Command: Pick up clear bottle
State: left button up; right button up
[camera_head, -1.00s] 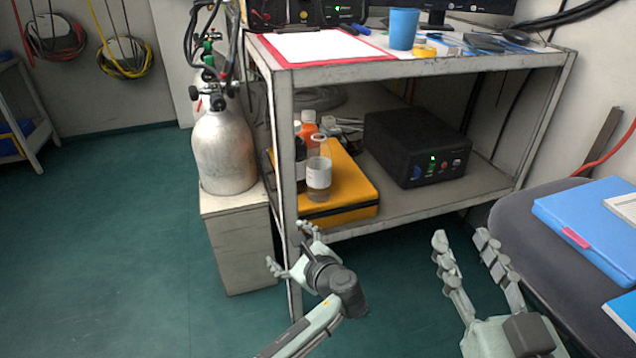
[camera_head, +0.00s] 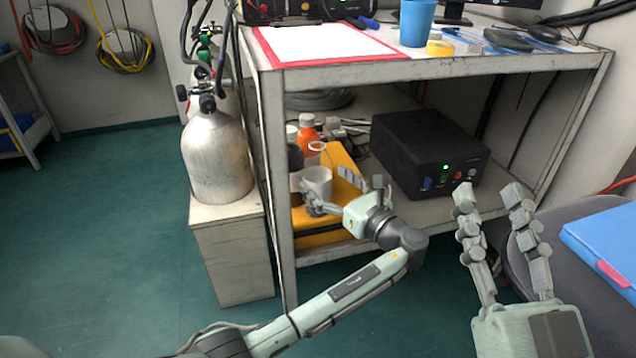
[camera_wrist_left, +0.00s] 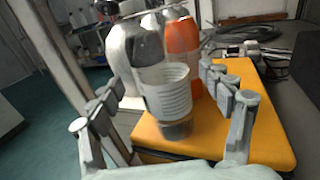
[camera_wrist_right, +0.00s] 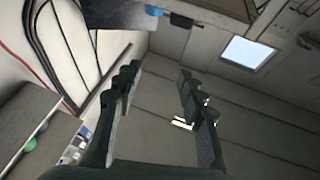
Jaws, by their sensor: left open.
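The clear bottle with a white label (camera_head: 318,176) stands upright on the yellow case on the lower shelf. In the left wrist view the bottle (camera_wrist_left: 168,92) is in front of the palm, between the spread fingers, with a gap visible on the right side. My left gripper (camera_head: 343,186) is open at the bottle, its fingers partly hiding the lower part in the head view. Whether any finger touches it I cannot tell. My right gripper (camera_head: 490,193) is open and empty, in front of the shelf at the right, away from the bottle.
An orange bottle (camera_head: 307,134) and a dark bottle (camera_head: 295,157) stand close behind the clear one. The yellow case (camera_head: 312,240) lies beside a black box (camera_head: 425,150). The shelf post is just left; the upper shelf (camera_head: 440,68) overhangs. A gas cylinder (camera_head: 217,155) stands outside.

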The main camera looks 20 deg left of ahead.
pick_arm(q)
jog(key=x, duration=0.4)
jog(key=shift+w+d, duration=0.1)
jog(key=shift+w, duration=0.05)
jog(key=c, duration=1.4)
jog(key=shift+r, duration=0.1)
pick_arm(e)
jog(key=shift+s+d+r+t, duration=0.2)
jog(key=shift+d+r+t, duration=0.1)
jog(key=shift+r+t, duration=0.35)
